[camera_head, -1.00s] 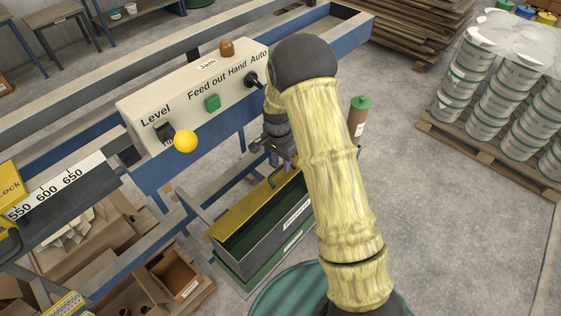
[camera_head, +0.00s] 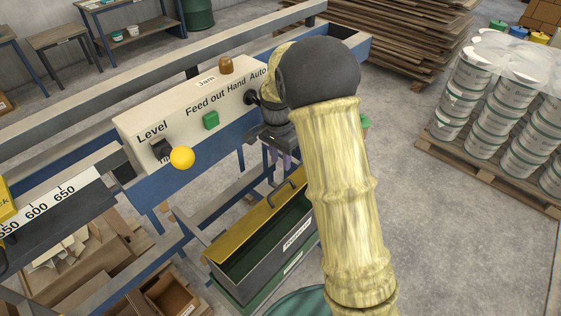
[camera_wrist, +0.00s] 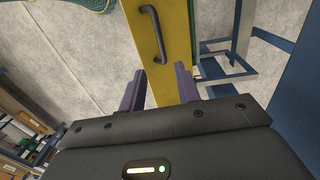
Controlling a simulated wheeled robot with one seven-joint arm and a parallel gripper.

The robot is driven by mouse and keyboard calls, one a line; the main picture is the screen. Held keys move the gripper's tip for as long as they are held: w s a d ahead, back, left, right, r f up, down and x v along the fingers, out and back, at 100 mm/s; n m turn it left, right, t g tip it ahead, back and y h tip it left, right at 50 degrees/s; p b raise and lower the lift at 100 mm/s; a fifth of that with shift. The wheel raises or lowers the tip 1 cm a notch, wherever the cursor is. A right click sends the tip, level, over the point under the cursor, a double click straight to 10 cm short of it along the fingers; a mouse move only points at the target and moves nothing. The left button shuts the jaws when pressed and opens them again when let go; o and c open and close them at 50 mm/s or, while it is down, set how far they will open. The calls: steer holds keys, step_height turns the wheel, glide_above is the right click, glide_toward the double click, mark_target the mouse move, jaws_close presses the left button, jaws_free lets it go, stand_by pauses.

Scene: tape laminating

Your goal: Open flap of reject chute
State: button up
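The reject chute is a grey and dark green box (camera_head: 262,262) with a label on its front. Its yellow flap (camera_head: 240,237) lies along the back long side of the top, with dark green showing in front of it. A dark bar handle (camera_head: 297,183) sits near the flap's right end. In the wrist view the flap (camera_wrist: 168,75) runs up the middle, with the handle (camera_wrist: 154,36) ahead of the fingertips. My gripper (camera_wrist: 159,82) is open and empty, its purple fingers apart. In the head view my gripper (camera_head: 279,156) hangs above and behind the handle, apart from it.
A control panel (camera_head: 180,115) with a yellow knob, green button and black switches stands close behind my gripper. Blue frame rails (camera_head: 160,190) run beneath it. Cardboard boxes (camera_head: 165,290) lie at lower left. A pallet of buckets (camera_head: 495,120) stands right; the floor between is clear.

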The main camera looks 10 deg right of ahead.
steer(key=shift+c, duration=0.4)
steer(key=c, duration=0.4)
steer(key=shift+s+d+r, duration=0.1)
steer(key=shift+s, duration=0.05)
jaws_close()
steer(key=s+d+r+n+t, duration=0.1)
steer(key=s+n, duration=0.4)
steer(key=s, duration=0.5)
steer(key=s+d+r+n+t, duration=0.2)
steer(key=s+n, duration=0.3)
steer(key=s, duration=0.5)
steer(key=shift+d+r, duration=0.3)
steer(key=shift+d, duration=0.35)
